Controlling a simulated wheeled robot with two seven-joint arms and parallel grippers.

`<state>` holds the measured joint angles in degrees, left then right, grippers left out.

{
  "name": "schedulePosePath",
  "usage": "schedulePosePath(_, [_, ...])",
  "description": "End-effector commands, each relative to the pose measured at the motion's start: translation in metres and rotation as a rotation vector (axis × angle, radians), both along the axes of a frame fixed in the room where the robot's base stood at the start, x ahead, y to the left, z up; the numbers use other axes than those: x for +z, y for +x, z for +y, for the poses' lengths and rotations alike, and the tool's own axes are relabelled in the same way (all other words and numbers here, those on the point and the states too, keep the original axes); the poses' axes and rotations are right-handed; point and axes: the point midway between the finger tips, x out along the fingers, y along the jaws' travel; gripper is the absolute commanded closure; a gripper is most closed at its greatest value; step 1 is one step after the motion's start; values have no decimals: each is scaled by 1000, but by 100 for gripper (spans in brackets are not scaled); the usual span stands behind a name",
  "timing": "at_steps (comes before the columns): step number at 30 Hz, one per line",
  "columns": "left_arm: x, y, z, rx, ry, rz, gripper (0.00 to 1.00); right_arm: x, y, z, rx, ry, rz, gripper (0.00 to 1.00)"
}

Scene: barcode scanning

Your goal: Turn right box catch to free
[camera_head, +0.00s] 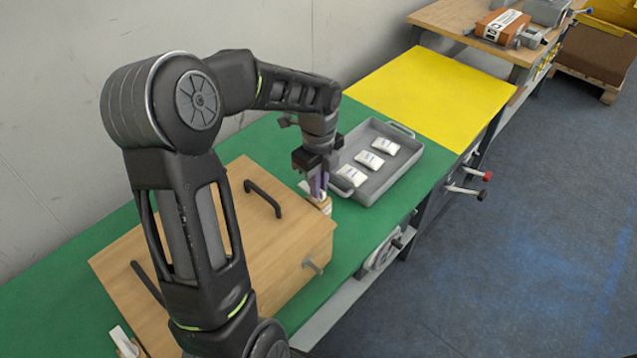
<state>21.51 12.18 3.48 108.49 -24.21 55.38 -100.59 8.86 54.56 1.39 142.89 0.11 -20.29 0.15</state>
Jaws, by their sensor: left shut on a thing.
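A wooden box (268,241) with black handles on its lid stands on the green bench top. The right box catch (326,207), a small light wooden and white piece, is at the box's right end. My left gripper (318,194) points down there, shut on the catch, and its fingers cover part of it. The catch's exact angle cannot be told. My left arm hides part of the lid. My right gripper is not in view.
A grey tray (408,163) with several white packets (369,160) stands just right of my left gripper. A yellow mat (440,90) beyond it is clear. The wall (60,90) is close behind the bench.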

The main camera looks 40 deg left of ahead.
Motion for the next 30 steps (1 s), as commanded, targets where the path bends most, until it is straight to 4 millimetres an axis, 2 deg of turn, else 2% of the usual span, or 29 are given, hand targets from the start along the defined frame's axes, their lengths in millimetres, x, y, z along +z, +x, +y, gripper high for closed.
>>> schedulePosePath(8, [1, 1, 0, -5, 1, -2, 100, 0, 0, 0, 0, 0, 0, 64])
schedulePosePath(9, [1, 1, 0, -5, 1, -2, 88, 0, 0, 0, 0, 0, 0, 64])
schedulePosePath(17, [0, 0, 0, -3, 1, -1, 67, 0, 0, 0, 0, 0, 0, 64])
schedulePosePath(25, [1, 0, 0, -2, 1, -1, 67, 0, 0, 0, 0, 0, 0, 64])
schedulePosePath(30, [13, 1, 0, -3, 2, -2, 67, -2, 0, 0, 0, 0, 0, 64])
